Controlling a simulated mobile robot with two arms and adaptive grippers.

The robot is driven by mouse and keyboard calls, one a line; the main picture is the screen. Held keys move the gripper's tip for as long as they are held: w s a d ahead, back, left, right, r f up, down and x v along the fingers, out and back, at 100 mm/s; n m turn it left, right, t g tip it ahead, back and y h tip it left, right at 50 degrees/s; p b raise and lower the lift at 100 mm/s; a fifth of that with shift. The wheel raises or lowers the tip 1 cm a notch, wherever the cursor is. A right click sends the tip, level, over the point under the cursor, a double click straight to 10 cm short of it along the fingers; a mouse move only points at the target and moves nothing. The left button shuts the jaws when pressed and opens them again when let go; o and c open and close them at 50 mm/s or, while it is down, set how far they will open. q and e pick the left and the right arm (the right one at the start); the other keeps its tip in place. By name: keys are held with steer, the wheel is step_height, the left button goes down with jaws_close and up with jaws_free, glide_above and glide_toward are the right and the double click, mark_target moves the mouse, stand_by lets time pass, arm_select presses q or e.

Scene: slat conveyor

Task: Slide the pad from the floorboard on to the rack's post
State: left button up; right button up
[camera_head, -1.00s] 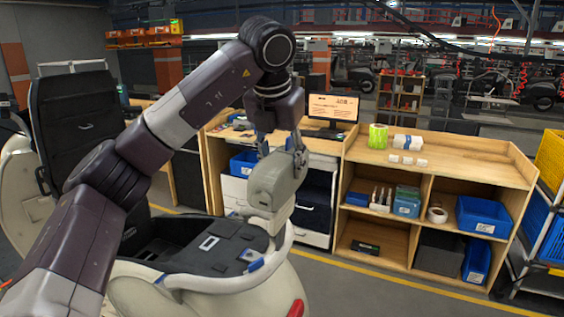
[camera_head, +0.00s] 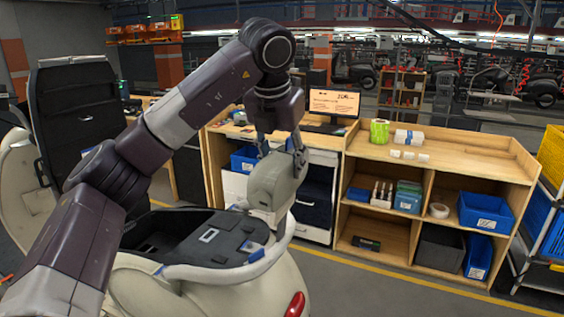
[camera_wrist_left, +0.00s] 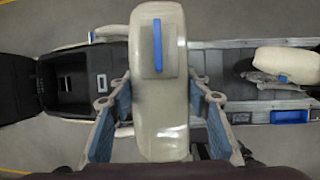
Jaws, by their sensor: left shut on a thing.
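A smooth grey-beige pad (camera_head: 272,187) hangs upright in my left gripper (camera_head: 282,150) in the head view. The gripper is shut on the pad, with one finger on each side of it in the left wrist view (camera_wrist_left: 160,105). There the pad (camera_wrist_left: 158,85) shows a blue strip along its face. The pad is in front of the cream rack rail (camera_head: 205,273) at the scooter's tail in the head view; I cannot tell whether they touch. The rack's post is not clearly made out. The floorboard is not clearly made out either. My right gripper is not in view.
The scooter's open seat bay (camera_head: 180,235) lies below my left arm, with its raised black seat (camera_head: 80,110) at the left. A wooden shelf unit (camera_head: 440,165) with blue bins stands behind at the right. The grey floor between them is clear.

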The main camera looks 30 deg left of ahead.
arm_select(q)
steer(key=shift+f, duration=0.1)
steer(key=shift+a+f+b, duration=0.1)
steer(key=shift+f+b, duration=0.95)
steer(key=shift+f, duration=0.2)
steer(key=shift+f, duration=0.3)
steer(key=shift+a+f+b, duration=0.15)
steer(key=shift+f+b, duration=1)
steer(key=shift+f, duration=0.1)
steer(key=o, duration=1.5)
